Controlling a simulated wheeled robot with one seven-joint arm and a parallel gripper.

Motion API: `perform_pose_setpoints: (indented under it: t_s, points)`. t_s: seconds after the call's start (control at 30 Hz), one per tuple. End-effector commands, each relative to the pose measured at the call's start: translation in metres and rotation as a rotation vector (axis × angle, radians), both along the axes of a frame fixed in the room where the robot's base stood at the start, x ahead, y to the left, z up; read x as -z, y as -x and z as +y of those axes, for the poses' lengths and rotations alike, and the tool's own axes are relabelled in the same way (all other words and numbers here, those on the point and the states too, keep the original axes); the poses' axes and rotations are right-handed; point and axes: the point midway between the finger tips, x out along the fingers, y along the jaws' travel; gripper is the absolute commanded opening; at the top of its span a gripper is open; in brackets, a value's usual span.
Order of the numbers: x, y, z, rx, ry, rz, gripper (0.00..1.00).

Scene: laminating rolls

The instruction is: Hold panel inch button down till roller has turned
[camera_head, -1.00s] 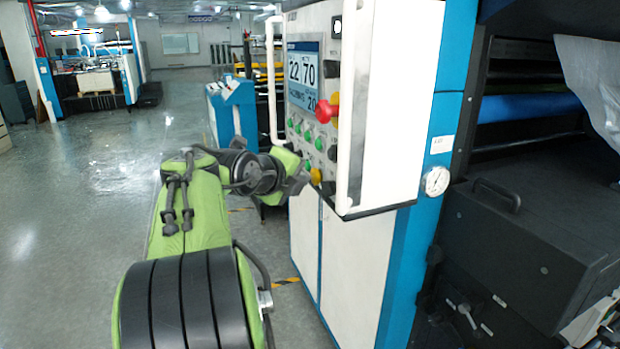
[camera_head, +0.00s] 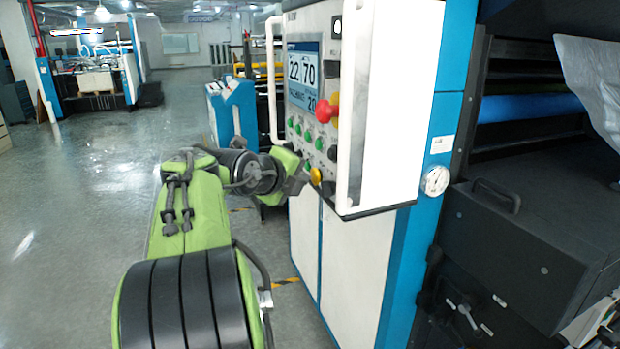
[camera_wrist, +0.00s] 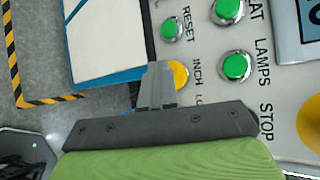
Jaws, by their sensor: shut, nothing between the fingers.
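The control panel (camera_head: 322,150) stands out from the white and blue machine. Its yellow inch button (camera_head: 316,175) is low on the panel's face. In the wrist view the inch button (camera_wrist: 181,74) is beside the word INCH, its left part hidden behind my fingers. My gripper (camera_head: 302,183) is shut and empty, its tips at the button; it also shows in the wrist view (camera_wrist: 157,72). I cannot tell whether the tips touch the button or whether it is pressed in. A blue roller (camera_head: 530,107) lies inside the machine at the right; its turning cannot be judged.
Green buttons (camera_wrist: 235,66) sit close to the inch button. A red knob (camera_head: 326,111) sticks out above it. White handrails (camera_head: 353,110) flank the panel. A dark box with a handle (camera_head: 530,240) juts out at the right. The floor at the left (camera_head: 90,220) is clear.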

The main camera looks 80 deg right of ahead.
Motion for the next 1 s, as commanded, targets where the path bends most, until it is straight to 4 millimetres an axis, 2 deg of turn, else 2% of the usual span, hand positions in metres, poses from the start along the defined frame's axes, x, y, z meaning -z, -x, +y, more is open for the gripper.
perform_pose_setpoints:
  t_s: [0.63, 1.0]
  points:
    - [0.000, 0.000, 0.000, 0.003, 0.001, 0.001, 0.00]
    - [0.001, -0.014, 0.009, 0.001, 0.000, -0.001, 0.00]
